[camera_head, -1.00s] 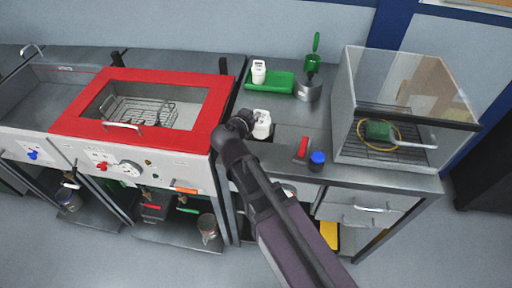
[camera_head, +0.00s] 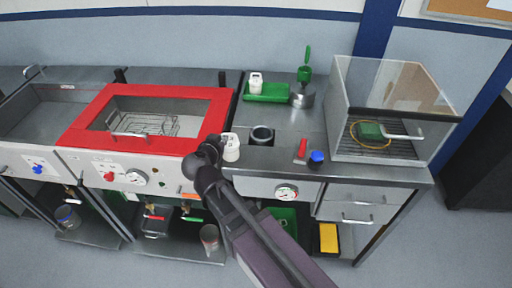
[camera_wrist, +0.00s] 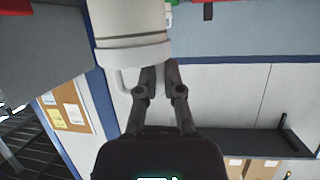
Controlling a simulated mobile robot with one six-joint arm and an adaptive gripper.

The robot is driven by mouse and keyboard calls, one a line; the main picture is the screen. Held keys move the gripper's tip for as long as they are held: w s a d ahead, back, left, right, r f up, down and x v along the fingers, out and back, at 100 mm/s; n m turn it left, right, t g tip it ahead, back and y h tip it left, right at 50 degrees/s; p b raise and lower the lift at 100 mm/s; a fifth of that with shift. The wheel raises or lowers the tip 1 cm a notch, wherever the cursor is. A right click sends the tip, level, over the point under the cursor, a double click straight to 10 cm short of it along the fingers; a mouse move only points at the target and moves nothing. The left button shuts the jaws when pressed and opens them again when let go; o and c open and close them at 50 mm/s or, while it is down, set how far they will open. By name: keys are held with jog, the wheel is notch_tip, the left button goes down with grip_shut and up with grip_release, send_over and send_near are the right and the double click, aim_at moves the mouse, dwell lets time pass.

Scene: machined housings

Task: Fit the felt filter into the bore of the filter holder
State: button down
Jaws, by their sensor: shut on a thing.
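My gripper (camera_head: 213,146) is shut on a white jug-like container (camera_head: 231,148) with a thin side handle, near the front edge of the steel counter beside the red-framed bath. In the wrist view, the fingers (camera_wrist: 160,68) close at the lower right of the container (camera_wrist: 130,38), whose upper part runs out of the picture. I cannot pick out a felt filter in either view.
The red-framed bath (camera_head: 205,110) with a wire rack lies left. A green tray (camera_head: 277,92) with another white container (camera_head: 256,82) is behind. A metal pot (camera_head: 302,96), red object (camera_head: 301,150), blue-capped jar (camera_head: 316,159) and glass cabinet (camera_head: 345,105) stand right.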

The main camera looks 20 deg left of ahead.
jog(key=w+d+m+h, duration=0.2)
jog(key=w+d+h, duration=0.1)
jog(key=d, duration=0.5)
jog(key=w+d+m+h, duration=0.2)
jog(key=w+d, duration=0.3)
jog(key=d, duration=0.4)
jog(key=shift+r+m+g+h, duration=0.2)
jog(key=shift+m+g+h, duration=0.1)
jog(key=shift+m+h, duration=0.15)
jog(key=shift+w+a, duration=0.1)
jog(key=w+a+f+b, duration=0.1)
jog(key=w+a, duration=0.8)
jog(key=a, duration=0.2)
jog(key=shift+w+f, duration=0.2)
jog(key=shift+a, duration=0.1)
jog(key=f+b, duration=0.2)
jog(key=a+f+b, duration=0.1)
jog(key=shift+w+f+b, duration=0.35)
jog(key=shift+w, duration=0.05)
jog(key=shift+f+b, duration=0.6)
